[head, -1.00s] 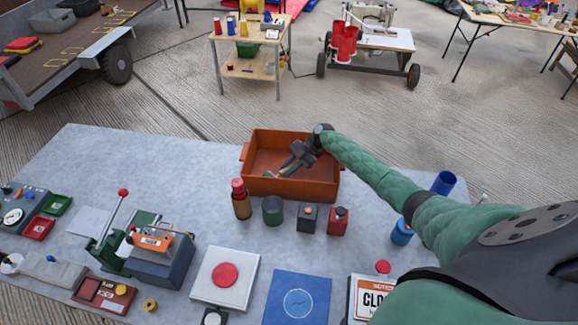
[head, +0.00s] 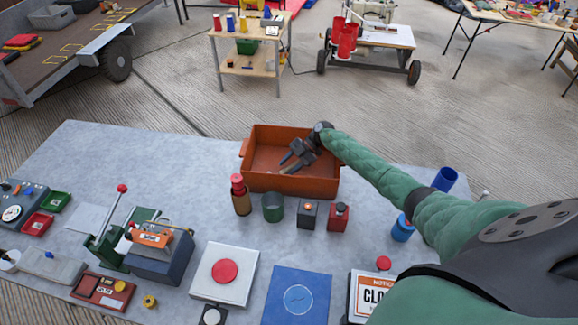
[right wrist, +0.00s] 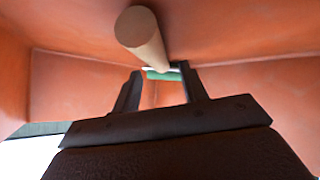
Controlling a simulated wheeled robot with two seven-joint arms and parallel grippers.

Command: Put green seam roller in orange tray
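The orange tray (head: 322,184) stands at the back of the grey table. My right gripper (head: 287,164) reaches down into it from the right. In the right wrist view its two dark fingers (right wrist: 163,75) are apart, with an open gap between them. The seam roller's pale wooden handle (right wrist: 142,36) shows inside the tray, above the fingers in that picture. A small green part (right wrist: 162,75) shows near the fingertips. In the head view the roller is small and mostly hidden by the gripper; I cannot tell exactly how it rests. My left gripper is not in view.
In front of the tray stand a red-capped bottle (head: 240,195), a green cup (head: 273,208), a dark block (head: 307,214) and a red container (head: 338,216). Blue cylinders (head: 402,228) stand to the right.

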